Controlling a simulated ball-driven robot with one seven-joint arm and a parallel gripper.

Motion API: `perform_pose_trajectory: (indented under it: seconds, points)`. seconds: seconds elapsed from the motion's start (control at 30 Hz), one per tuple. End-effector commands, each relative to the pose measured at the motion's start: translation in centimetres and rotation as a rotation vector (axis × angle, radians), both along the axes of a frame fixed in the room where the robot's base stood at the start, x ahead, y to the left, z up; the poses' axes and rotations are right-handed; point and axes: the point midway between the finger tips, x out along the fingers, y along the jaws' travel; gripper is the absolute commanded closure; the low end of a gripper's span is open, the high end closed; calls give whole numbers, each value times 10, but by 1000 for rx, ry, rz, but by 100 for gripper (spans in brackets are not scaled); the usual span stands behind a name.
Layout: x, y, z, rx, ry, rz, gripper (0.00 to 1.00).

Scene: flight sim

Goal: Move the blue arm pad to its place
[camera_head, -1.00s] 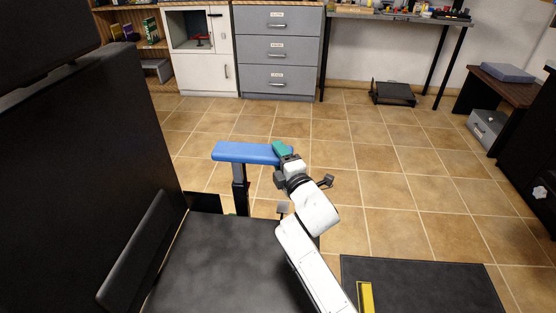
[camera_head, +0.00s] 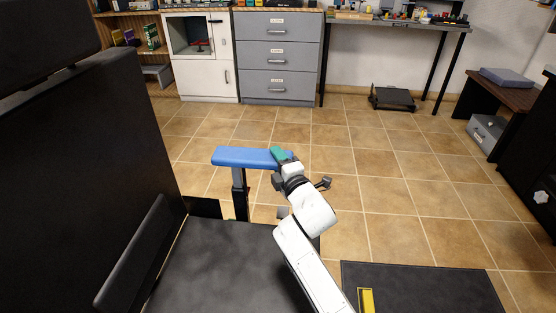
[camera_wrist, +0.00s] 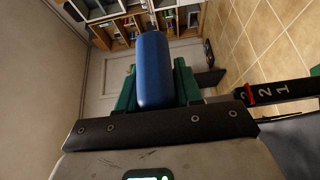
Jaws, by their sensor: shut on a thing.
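The blue arm pad (camera_head: 240,157) is long and lies level at the top of a dark post (camera_head: 240,195) in the head view. I cannot tell whether it rests on the post or hangs just above it. My gripper (camera_head: 280,155) is at the pad's right end, its green fingers shut on it. In the wrist view the pad (camera_wrist: 153,70) stands between the two green fingers (camera_wrist: 155,88) and points away from the camera. A black strip with white numbers and a red mark (camera_wrist: 275,91) shows at the right there.
A black seat (camera_head: 215,265) is in front of the post, with a tall dark panel (camera_head: 85,170) at the left. A dark mat (camera_head: 425,290) with a yellow strip (camera_head: 367,300) lies at lower right. Grey drawers (camera_head: 278,55) stand at the back. The tiled floor between is mostly clear.

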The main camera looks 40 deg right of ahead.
Motion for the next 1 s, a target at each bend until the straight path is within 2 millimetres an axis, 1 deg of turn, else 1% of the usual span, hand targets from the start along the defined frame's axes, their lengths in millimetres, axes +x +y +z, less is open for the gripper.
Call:
perform_pose_trajectory:
  seconds: [0.37, 0.47, 0.7, 0.8, 1.0]
  points:
    - [0, 0, -4, 1, 2, 0, 100]
    - [0, 0, -13, 2, 3, 0, 100]
    - [0, 0, -53, 4, 4, -1, 100]
    - [0, 1, -64, 1, 4, 0, 100]
    - [-1, 0, -68, 4, 6, -2, 100]
